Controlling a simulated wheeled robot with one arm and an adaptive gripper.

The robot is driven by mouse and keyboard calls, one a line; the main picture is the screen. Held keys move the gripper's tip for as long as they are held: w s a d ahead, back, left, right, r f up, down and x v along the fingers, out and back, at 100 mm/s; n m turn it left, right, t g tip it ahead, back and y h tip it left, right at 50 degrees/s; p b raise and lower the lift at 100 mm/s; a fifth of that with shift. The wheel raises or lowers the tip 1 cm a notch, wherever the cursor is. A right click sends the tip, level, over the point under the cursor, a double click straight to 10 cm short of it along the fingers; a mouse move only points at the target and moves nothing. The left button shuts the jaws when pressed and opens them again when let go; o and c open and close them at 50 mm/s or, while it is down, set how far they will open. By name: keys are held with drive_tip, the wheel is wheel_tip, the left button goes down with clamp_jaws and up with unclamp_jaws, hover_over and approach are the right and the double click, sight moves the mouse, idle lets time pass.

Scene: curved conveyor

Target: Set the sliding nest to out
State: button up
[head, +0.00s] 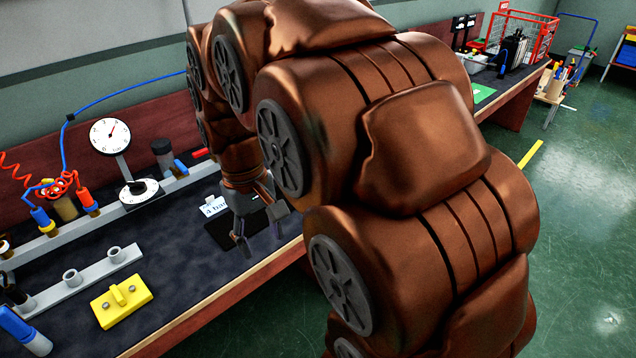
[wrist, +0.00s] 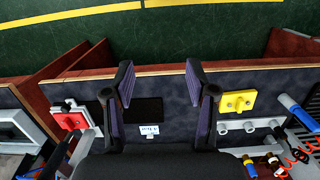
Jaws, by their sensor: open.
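My gripper (head: 260,238) is open and empty, with its fingers pointing down over the bench. In the wrist view its two fingers (wrist: 159,85) are spread apart with nothing between them. A yellow block with a raised grip and round studs (head: 121,302) sits near the bench's front edge; it also shows right of the fingers in the wrist view (wrist: 238,102). A red block with a raised grip (wrist: 69,118) lies left of the fingers in the wrist view. I cannot tell which of these, if either, is the sliding nest. My gripper touches neither block.
A black panel (wrist: 143,110) and a white "4 bar" label (wrist: 149,130) lie between the fingers' sides. A grey rail with studs (head: 72,284) lies behind the yellow block. A dial gauge (head: 110,136) and hoses stand further back. The dark bench top (head: 175,245) has free room.

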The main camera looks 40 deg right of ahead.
drive_tip(key=w+d+b, duration=0.1)
drive_tip(key=w+d, duration=0.8)
drive_tip(key=w, duration=0.2)
drive_tip(key=shift+t, duration=0.7)
drive_tip(key=w+d+f+b, duration=0.1)
drive_tip(key=w+d+f, duration=0.3)
drive_tip(key=d, duration=0.5)
drive_tip(key=w+d+f+b, duration=0.1)
drive_tip(key=w+d+f, duration=0.3)
drive_tip(key=d, duration=0.5)
drive_tip(key=w+d+f+b, duration=0.2)
drive_tip(key=w+d+f, duration=0.2)
drive_tip(key=d, duration=0.5)
drive_tip(key=shift+w+d+f, duration=0.2)
drive_tip(key=shift+d+f, duration=0.1)
drive_tip(key=shift+f, duration=0.3)
drive_tip(key=shift+d+f, duration=0.4)
drive_tip(key=shift+d, duration=0.05)
drive_tip(key=shift+d+f, duration=0.1)
drive_tip(key=shift+f, duration=0.15)
drive_tip(key=shift+f+p, duration=0.45)
drive_tip(key=shift+f, duration=3.15)
drive_tip(key=shift+c, duration=0.4)
clamp_jaws()
